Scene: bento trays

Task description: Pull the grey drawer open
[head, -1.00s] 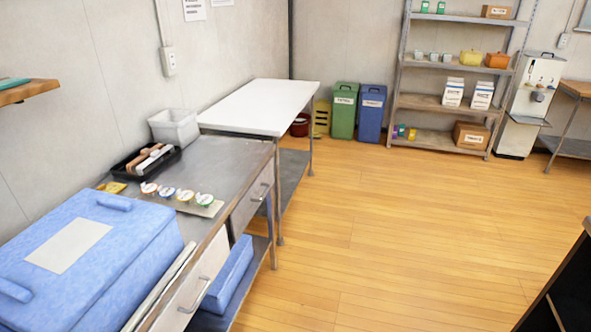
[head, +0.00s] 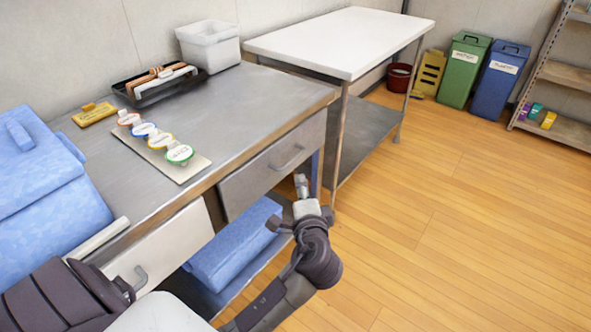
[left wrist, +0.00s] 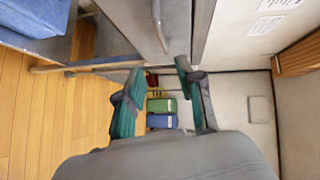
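The grey drawer (head: 245,184) is in the right part of the metal table's front and looks shut. Its bar handle (head: 288,159) is visible in the head view and at the top of the left wrist view (left wrist: 159,26). My left gripper (head: 291,204) is in front of and below the right part of this drawer, apart from the handle. In the left wrist view its two fingers (left wrist: 160,94) are spread with nothing between them; the handle lies beyond and above them. My right gripper is in neither current view.
A white drawer (head: 165,246) is left of the grey one. A blue box (head: 235,246) sits on the lower shelf. A white table (head: 340,38) stands beyond. The wooden floor at right is clear.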

